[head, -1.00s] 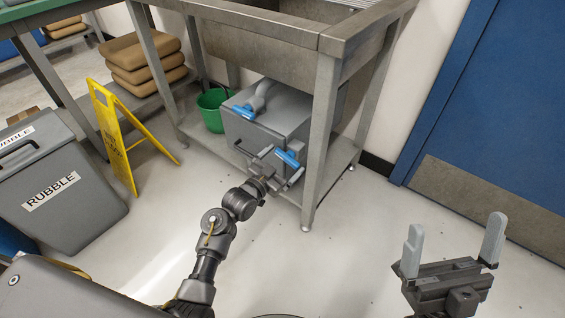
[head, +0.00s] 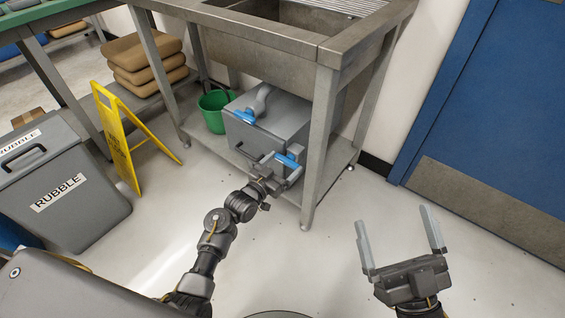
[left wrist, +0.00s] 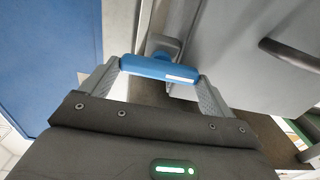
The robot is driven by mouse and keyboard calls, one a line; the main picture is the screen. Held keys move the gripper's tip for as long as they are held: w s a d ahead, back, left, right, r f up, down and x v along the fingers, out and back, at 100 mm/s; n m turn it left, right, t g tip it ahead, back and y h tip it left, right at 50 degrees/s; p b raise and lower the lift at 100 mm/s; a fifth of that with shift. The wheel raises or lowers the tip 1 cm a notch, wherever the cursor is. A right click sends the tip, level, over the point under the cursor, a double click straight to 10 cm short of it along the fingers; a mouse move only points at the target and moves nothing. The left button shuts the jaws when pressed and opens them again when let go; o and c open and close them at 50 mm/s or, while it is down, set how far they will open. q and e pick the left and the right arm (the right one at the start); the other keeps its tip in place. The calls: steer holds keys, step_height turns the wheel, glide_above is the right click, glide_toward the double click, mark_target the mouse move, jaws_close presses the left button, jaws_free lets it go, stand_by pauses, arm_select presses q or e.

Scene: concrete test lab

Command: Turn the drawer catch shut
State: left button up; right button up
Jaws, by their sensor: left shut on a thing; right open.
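A grey box-shaped drawer unit (head: 262,137) stands on the lower shelf under a metal sink. The drawer catch (head: 288,162) is a blue bar at the right of its front, slanted in the head view. My left gripper (head: 284,172) reaches in from below and is shut on this bar. In the left wrist view the blue catch (left wrist: 160,69) spans between the two fingertips, with a grey mount behind it. A dark drawer handle (left wrist: 290,54) lies to its right there. My right gripper (head: 398,222) is open and empty over the floor, away from the unit.
The sink's front leg (head: 318,150) stands close to the right of my left gripper. A green bucket (head: 214,110), yellow floor sign (head: 122,135) and rubble bin (head: 58,185) are left. Floor in front is clear.

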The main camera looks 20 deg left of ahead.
arm_select(q)
steer(key=o, duration=0.8)
steer(key=shift+s+a, duration=0.1)
steer(key=shift+s, duration=0.15)
steer(key=p+v, duration=0.2)
steer(key=v, duration=0.8)
steer(key=shift+s, duration=0.15)
arm_select(e)
step_height(320, 180, down, 6)
steer(key=w+g+h, duration=0.1)
steer(key=g+h, duration=0.2)
steer(key=g, duration=0.1)
steer(key=shift+w+d+f+m, duration=0.15)
steer(key=shift+d+f+m, duration=0.05)
steer(key=shift+d+m, duration=0.1)
